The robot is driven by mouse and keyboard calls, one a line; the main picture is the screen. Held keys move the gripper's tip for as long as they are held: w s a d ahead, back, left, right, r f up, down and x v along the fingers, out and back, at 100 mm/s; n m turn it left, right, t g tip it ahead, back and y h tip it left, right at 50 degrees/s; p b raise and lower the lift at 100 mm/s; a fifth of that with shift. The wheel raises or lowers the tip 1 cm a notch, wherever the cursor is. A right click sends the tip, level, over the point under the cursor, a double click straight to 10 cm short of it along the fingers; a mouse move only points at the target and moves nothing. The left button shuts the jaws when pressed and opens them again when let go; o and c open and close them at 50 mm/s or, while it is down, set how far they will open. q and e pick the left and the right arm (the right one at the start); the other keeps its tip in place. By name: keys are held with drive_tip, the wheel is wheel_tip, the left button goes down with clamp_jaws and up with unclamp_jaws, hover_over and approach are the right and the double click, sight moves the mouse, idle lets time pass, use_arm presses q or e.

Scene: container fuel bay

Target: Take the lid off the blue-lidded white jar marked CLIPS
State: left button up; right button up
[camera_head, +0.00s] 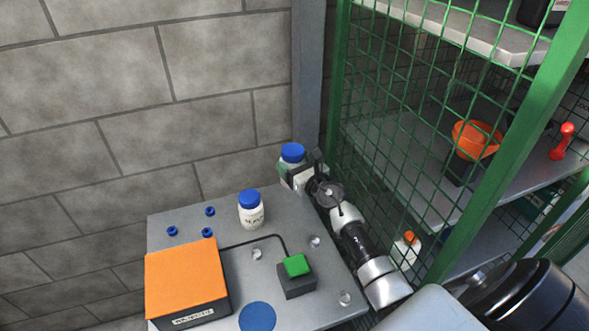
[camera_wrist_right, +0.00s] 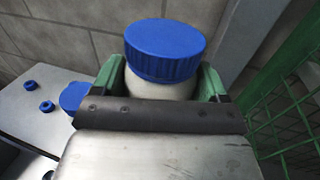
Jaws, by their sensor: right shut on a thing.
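A white jar with a blue lid (camera_head: 292,152) stands at the back right corner of the grey table, beside the green post. My right gripper (camera_head: 298,176) is shut around its body just below the lid. In the right wrist view the blue ribbed lid (camera_wrist_right: 165,50) sits on the white jar neck, between the green finger pads of the right gripper (camera_wrist_right: 160,88). The jar's label is hidden, so I cannot read its marking. A second white jar with a blue lid (camera_head: 251,210) stands free to the left, its label too small to read surely. My left gripper is not in view.
On the grey table (camera_head: 185,218) are an orange-topped box (camera_head: 186,272), a green button on a dark box (camera_head: 297,266), several small blue rings, a blue disc (camera_head: 257,316) and clear knobs. Green mesh (camera_head: 400,130) closes the right side; a brick wall stands behind.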

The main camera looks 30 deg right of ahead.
sight(294, 151)
use_arm(q)
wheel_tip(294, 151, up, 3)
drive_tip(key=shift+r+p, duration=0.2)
drive_tip(key=shift+p, duration=0.95)
use_arm(e)
wheel_tip(294, 151, up, 5)
drive_tip(key=shift+r, duration=0.1)
drive_tip(key=o, duration=0.4)
drive_tip(key=shift+c, duration=0.2)
drive_tip(key=c, duration=0.6)
